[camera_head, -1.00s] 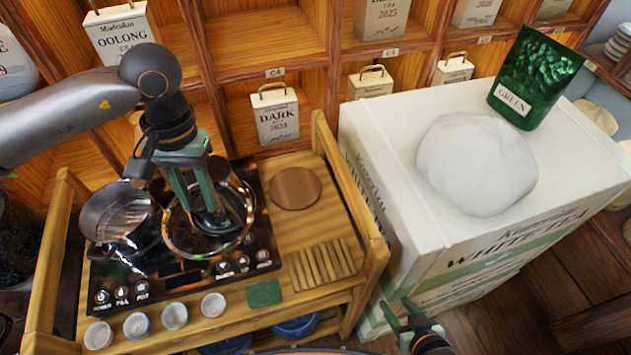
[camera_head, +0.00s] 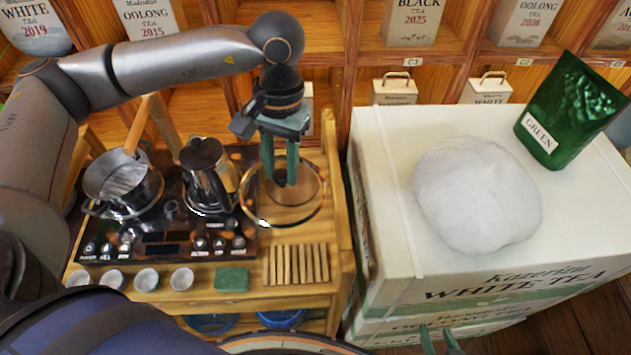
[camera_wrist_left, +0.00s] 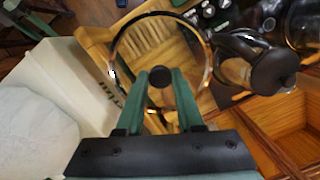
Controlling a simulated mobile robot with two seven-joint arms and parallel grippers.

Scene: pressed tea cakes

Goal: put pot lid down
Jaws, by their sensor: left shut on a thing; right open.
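The pot lid (camera_head: 284,208) is clear glass with a shiny metal rim and a dark knob. My left gripper (camera_head: 286,183) is shut on the knob from above. The left wrist view shows the lid (camera_wrist_left: 158,36) around the knob between the fingers (camera_wrist_left: 160,84). The lid is over the round wooden board (camera_head: 304,184) on the right of the cart, seen through the glass; I cannot tell if they touch. The metal pot (camera_head: 122,180) stands uncovered on the left of the black cooker. My right gripper (camera_head: 440,340) is open and empty at the bottom edge.
A dark-lidded kettle (camera_head: 207,172) stands on the cooker, left of the lid. A slatted rack (camera_head: 296,264), a green pad (camera_head: 232,279) and several small cups line the front. White tea boxes (camera_head: 390,240), bearing a white lump (camera_head: 477,195) and a green bag (camera_head: 568,112), stand right.

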